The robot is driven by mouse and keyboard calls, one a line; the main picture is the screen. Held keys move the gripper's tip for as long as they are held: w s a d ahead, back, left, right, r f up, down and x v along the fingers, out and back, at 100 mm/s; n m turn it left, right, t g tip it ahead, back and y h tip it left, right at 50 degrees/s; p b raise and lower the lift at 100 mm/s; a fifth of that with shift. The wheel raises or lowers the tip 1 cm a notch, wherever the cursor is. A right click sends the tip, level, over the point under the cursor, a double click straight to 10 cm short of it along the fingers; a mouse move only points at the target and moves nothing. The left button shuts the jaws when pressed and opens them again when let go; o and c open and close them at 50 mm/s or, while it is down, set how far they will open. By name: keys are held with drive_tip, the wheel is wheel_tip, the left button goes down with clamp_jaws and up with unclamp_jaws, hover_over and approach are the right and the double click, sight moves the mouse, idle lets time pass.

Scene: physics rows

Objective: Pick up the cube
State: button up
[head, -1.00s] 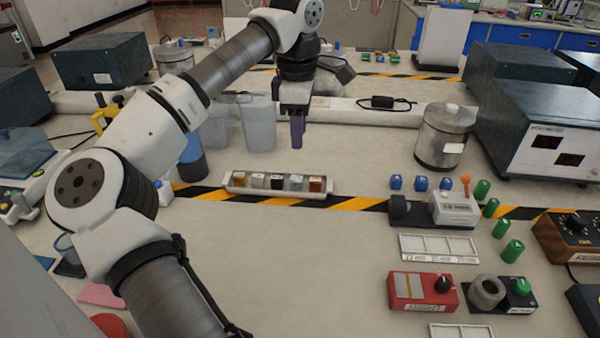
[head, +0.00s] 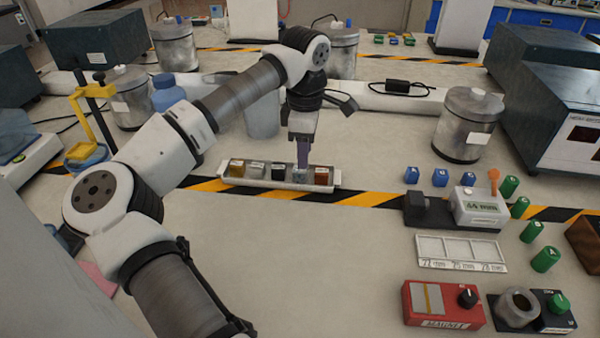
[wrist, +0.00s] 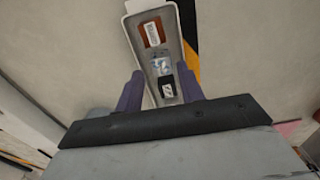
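Several small cubes sit in a row in a narrow light tray (head: 331,187): amber (head: 237,168), pale grey (head: 256,170), black (head: 278,172), silvery (head: 300,176) and brown (head: 321,175). My gripper (head: 303,163) points down over the right part of the tray, close to the silvery cube. In the wrist view my two purple fingers (wrist: 160,90) are spread apart with nothing gripped between them. The brown cube (wrist: 152,33), silvery cube (wrist: 160,66) and black cube (wrist: 167,88) show there; the other two are hidden. I cannot tell whether the fingertips touch anything.
The tray lies along a yellow-black floor stripe (head: 365,198) on the bench. A metal canister (head: 468,125), blue weights (head: 440,177), a caliper-like device (head: 480,207), a slotted label plate (head: 461,251) and a red magnet box (head: 443,304) stand to the right.

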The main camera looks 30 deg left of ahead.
sight(300, 173)
drive_tip(key=shift+s+a+f+p, duration=0.1)
drive_tip(key=shift+a+f+p, duration=0.1)
drive_tip(key=shift+f, duration=1.15)
drive_tip(key=shift+a+f+p, duration=0.1)
drive_tip(key=shift+f+p, duration=0.05)
drive_tip(key=shift+f, duration=1.15)
drive_tip(key=c, duration=0.8)
drive_tip(key=shift+o, duration=0.2)
drive_tip(key=shift+r, duration=0.1)
